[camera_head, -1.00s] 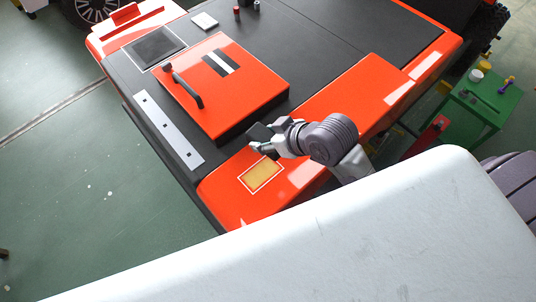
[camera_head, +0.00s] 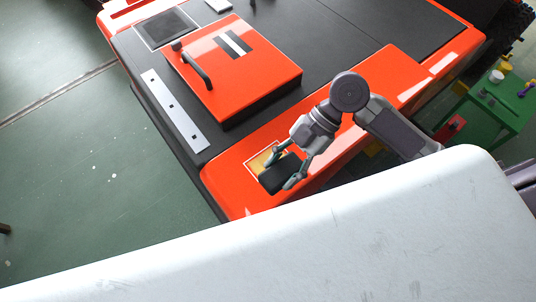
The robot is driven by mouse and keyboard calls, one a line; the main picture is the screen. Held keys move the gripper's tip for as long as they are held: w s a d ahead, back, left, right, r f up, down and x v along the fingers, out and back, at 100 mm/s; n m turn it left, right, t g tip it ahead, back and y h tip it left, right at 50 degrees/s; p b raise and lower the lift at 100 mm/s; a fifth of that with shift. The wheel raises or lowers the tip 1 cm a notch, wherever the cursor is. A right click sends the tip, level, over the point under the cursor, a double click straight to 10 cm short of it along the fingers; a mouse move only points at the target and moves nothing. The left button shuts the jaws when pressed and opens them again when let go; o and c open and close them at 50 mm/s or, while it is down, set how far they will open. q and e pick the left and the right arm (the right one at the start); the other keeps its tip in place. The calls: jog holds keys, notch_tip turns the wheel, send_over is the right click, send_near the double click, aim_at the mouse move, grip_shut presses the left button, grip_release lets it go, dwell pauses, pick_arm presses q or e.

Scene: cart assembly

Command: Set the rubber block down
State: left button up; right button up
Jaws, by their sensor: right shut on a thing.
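The rubber block (camera_head: 279,174) is a dark, thick slab between the fingers of my right gripper (camera_head: 283,172). The gripper is shut on it and points down to the left. The block is over the yellow, white-edged rectangle (camera_head: 262,159) on the orange front part of the cart (camera_head: 232,191) and covers most of it. I cannot tell whether the block touches the surface. My left gripper is not in view.
An orange box lid (camera_head: 245,80) with a dark handle (camera_head: 197,72) stands behind, on the black cart top. A grey strip (camera_head: 174,110) lies to its left. A green table (camera_head: 497,103) with small items stands at the right. A pale surface (camera_head: 330,240) fills the foreground.

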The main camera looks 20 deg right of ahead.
jog(key=w+f, duration=0.1)
jog(key=w, duration=0.2)
jog(key=w+f, duration=0.2)
jog(key=w, duration=0.1)
jog(key=w+f+p, duration=0.1)
jog(key=w+f, duration=0.1)
jog(key=w, duration=0.1)
jog(key=shift+a+f, duration=0.1)
jog(key=shift+a, duration=0.1)
notch_tip(320, 180, down, 4)
jog(key=shift+r+p, duration=0.15)
jog(key=shift+p, duration=0.2)
jog(key=shift+f, duration=0.25)
jog(key=o, duration=1.3)
jog(key=shift+c, duration=0.2)
